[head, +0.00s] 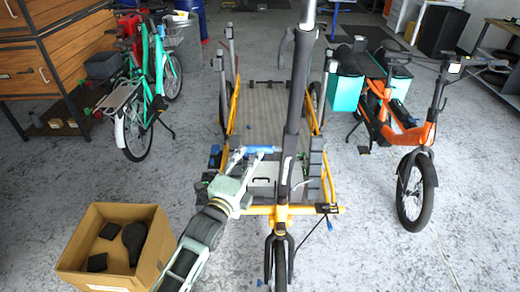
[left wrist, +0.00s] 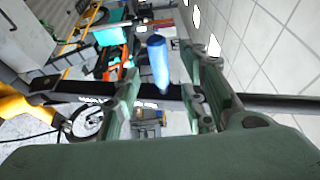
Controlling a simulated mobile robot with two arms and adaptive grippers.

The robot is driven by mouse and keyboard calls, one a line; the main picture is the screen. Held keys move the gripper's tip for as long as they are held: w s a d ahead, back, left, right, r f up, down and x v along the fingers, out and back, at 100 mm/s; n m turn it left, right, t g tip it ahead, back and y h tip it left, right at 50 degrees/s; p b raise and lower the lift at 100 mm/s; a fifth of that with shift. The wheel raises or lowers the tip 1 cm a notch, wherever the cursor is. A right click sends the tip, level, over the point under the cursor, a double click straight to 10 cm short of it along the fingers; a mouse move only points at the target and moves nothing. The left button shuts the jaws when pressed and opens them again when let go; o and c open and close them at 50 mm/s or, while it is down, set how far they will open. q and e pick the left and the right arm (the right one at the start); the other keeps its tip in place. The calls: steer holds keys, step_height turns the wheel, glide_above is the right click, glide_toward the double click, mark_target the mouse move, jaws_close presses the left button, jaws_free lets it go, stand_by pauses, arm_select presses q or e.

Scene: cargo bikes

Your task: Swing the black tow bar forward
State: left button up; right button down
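The black tow bar (head: 296,95) stands nearly upright at the middle of the yellow cargo bike in the head view. In the left wrist view a black bar (left wrist: 270,103), apparently the tow bar, runs crosswise near the fingertips. My left gripper (head: 250,153) is just left of the bar's lower part. In the left wrist view its fingers (left wrist: 168,98) are spread apart. A blue cylinder (left wrist: 158,62) shows between them; it also shows at the fingertips in the head view (head: 262,149). I cannot tell whether the fingers touch it. My right gripper is not in view.
The cargo bike has a flat bed (head: 262,108) behind the bar. A cardboard box (head: 118,243) with black items stands at the lower left. A teal bike (head: 150,85) is on the left and an orange bike (head: 405,125) on the right.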

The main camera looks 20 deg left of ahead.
arm_select(q)
steer(key=w, duration=0.4)
steer(key=w+p, duration=0.1)
steer(key=w, duration=0.1)
steer(key=shift+w+d, duration=0.3)
steer(key=shift+d, duration=0.05)
jaws_close()
stand_by(0.3)
